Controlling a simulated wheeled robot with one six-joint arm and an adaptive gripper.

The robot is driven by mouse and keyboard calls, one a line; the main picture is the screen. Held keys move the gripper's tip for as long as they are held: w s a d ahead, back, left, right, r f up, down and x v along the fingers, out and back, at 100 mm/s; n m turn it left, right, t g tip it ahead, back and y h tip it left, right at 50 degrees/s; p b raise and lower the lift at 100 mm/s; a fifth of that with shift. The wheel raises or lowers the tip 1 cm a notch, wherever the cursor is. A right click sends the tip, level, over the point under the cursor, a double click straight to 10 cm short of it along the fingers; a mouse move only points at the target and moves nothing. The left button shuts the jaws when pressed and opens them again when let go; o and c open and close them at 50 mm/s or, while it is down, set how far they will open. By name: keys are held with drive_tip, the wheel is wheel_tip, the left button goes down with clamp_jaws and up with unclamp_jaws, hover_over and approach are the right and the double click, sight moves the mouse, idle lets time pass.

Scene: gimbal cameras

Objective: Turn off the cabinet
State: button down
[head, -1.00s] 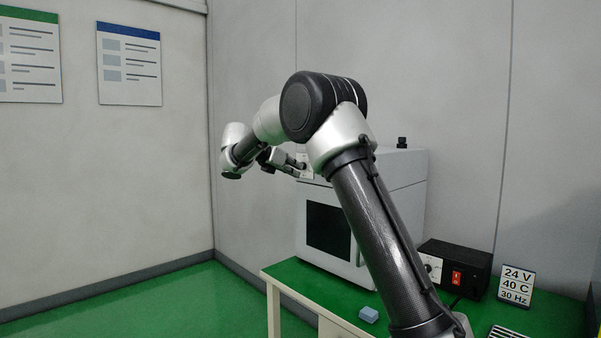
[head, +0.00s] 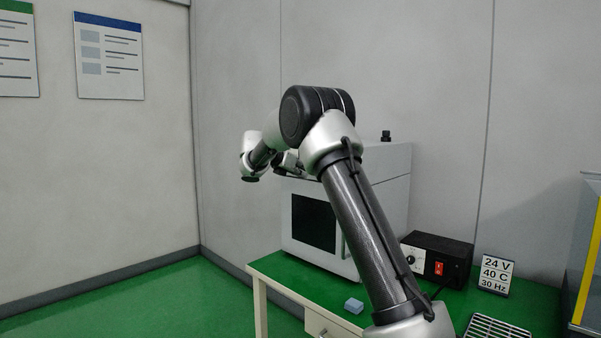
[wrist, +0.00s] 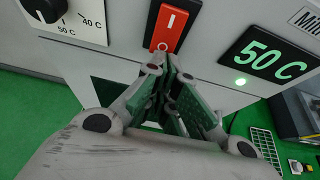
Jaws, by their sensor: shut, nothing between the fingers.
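The cabinet (head: 382,205) is a pale box with a dark window, standing on the green-topped table. In the wrist view its front panel carries a red rocker switch (wrist: 173,27), marked "I" at the upper end and "O" at the lower end. Its display (wrist: 270,62) reads 50 C, and a green lamp (wrist: 241,81) below it is lit. My gripper (wrist: 166,68) is shut and empty, its tips just below the switch's "O" end; I cannot tell if they touch. In the head view my gripper (head: 288,163) is at the cabinet's upper front, partly hidden by my arm.
A dial (wrist: 46,8) sits left of the switch, near its 50 C mark. A black box (head: 424,259) with its own red switch, a sign (head: 496,274), a blue block (head: 354,305) and a metal grate (head: 497,329) are on the table (head: 300,282).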

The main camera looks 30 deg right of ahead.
drive_tip(key=shift+w+d+f, duration=0.15)
drive_tip(key=shift+d+f, duration=0.05)
drive_tip(key=shift+d, duration=0.2)
drive_tip(key=shift+r, duration=0.15)
